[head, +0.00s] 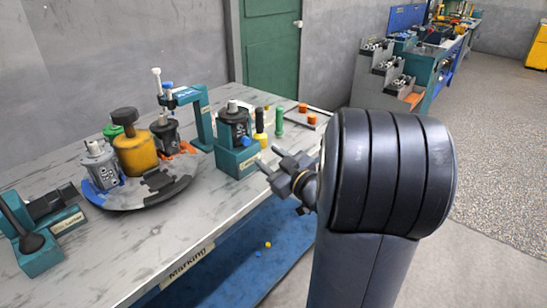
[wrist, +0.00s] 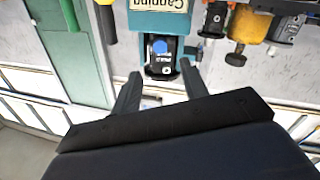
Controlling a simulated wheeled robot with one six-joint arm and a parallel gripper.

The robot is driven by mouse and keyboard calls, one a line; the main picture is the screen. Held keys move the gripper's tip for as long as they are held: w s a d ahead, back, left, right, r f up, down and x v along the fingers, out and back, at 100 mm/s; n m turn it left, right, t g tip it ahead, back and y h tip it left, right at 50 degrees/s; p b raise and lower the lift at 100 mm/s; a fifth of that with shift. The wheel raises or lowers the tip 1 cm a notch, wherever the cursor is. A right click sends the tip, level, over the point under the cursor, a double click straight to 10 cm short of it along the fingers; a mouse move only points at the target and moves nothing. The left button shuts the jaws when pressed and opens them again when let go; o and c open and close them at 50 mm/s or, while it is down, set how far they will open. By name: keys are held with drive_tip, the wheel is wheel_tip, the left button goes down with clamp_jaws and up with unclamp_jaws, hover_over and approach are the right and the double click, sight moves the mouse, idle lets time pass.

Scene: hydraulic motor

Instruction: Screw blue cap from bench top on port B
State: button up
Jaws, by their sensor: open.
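A dark motor (head: 235,122) stands upright in the teal capping fixture (head: 238,163) near the bench's right edge. A blue cap (head: 246,141) shows at the motor's lower side. In the wrist view the blue cap (wrist: 159,46) appears on the face of the dark motor (wrist: 160,68), but I cannot tell how it is seated. Port letters are not readable. My gripper (head: 274,168) is open and empty beside the fixture, off the bench's front edge. In the wrist view its two fingers (wrist: 160,92) point toward the motor, one either side, apart from it.
A marking fixture (head: 40,240) is far left.

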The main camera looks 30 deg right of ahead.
sight(247, 142)
drive_tip(key=shift+w+a+b, duration=0.1)
drive_tip(key=shift+w+a, duration=0.1)
drive_tip(key=shift+w, duration=1.15)
drive_tip(key=shift+w+a+b, duration=0.1)
drive_tip(key=shift+w+a, duration=0.1)
drive_tip(key=shift+w, duration=1.15)
drive_tip(key=shift+w+a+b, duration=0.1)
drive_tip(key=shift+w+a, duration=0.1)
drive_tip(key=shift+w, duration=1.15)
drive_tip(key=shift+c, duration=0.4)
clamp_jaws()
drive_tip(key=shift+r+m+p, duration=0.1)
drive_tip(key=shift+m+p, duration=0.2)
drive_tip(key=shift+p, duration=0.15)
drive_tip(key=shift+m+p, duration=0.7)
drive_tip(key=shift+m, duration=0.1)
drive_tip(key=shift+c, duration=0.8)
unclamp_jaws()
